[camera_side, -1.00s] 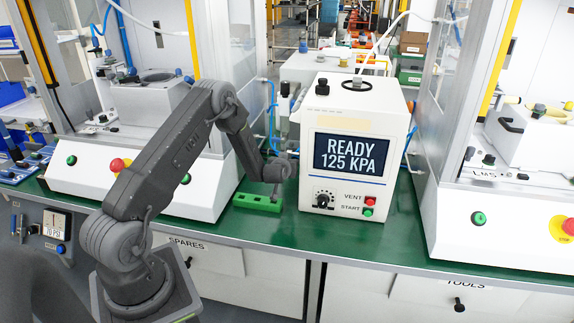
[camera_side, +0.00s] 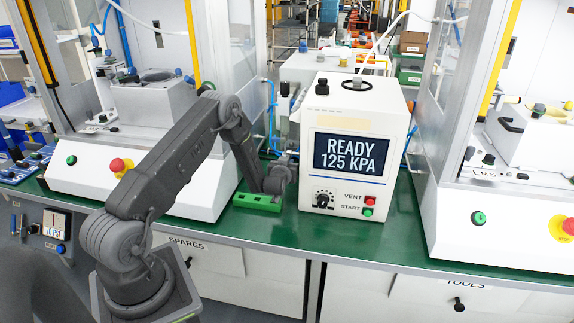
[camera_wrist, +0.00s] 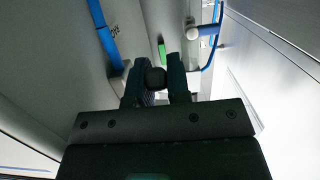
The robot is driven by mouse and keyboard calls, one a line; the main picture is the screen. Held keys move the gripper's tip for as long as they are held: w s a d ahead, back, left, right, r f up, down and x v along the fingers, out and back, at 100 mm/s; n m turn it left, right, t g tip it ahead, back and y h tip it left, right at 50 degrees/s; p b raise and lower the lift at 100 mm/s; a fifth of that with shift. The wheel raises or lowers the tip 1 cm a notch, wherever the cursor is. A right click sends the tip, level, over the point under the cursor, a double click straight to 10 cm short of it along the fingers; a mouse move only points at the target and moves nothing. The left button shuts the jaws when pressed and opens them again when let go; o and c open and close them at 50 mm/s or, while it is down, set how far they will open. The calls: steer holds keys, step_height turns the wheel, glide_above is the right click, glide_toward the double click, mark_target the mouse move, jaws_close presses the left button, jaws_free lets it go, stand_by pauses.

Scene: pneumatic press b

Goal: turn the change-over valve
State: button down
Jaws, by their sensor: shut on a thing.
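In the wrist view my gripper (camera_wrist: 156,72) has its two dark fingers on either side of a dark round knob (camera_wrist: 155,78), shut on it. The knob appears to be the change-over valve's handle; its body is largely hidden. A small green part (camera_wrist: 162,50) shows just beyond the fingers. In the side view my wrist is bent down beside the left face of the white press unit (camera_side: 355,110), and the fingers and valve are hard to make out there. The unit's display (camera_side: 351,154) reads READY 125 KPA.
A green block with holes (camera_side: 257,203) lies on the green bench (camera_side: 330,235) below my wrist. Blue hoses (camera_wrist: 104,35) run near the fingers. A white guarded machine stands at left and another (camera_side: 500,215) at right. The bench front is clear.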

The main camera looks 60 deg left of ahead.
steer(key=shift+a+t+y, duration=0.1)
steer(key=shift+t+y, duration=0.2)
steer(key=c, duration=1.1)
jaws_free()
steer(key=v, duration=1.3)
steer(key=shift+s+d+r, duration=0.1)
steer(key=shift+s+d, duration=0.15)
steer(key=shift+d, duration=0.1)
